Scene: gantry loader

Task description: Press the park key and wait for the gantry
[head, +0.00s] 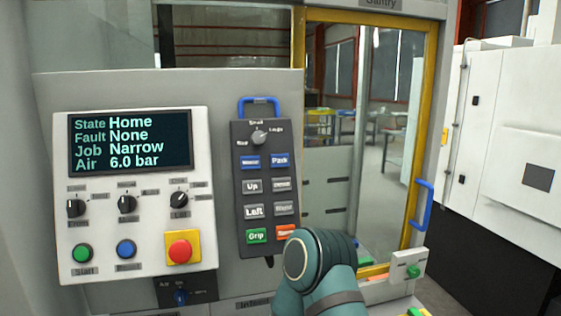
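The park key (280,160) is a blue key in the upper right of the grey hand pendant (265,232), which has a blue handle on top. Nothing covers the key. The display (131,142) on the white panel reads State Home, Fault None, Job Narrow, Air 6.0 bar. A gantry label (380,3) is partly visible above the glass door, but I cannot make out the gantry itself. A teal link of my arm rises from the bottom, just below and right of the pendant, overlapping its lower right corner. Neither of my grippers shows.
The white panel (205,225) carries knobs, a green button (83,253), a blue button (126,249) and a red stop button (181,250). The yellow-framed door (427,120) with a blue handle (421,206) stands right of the pendant. A white machine (500,120) is at far right.

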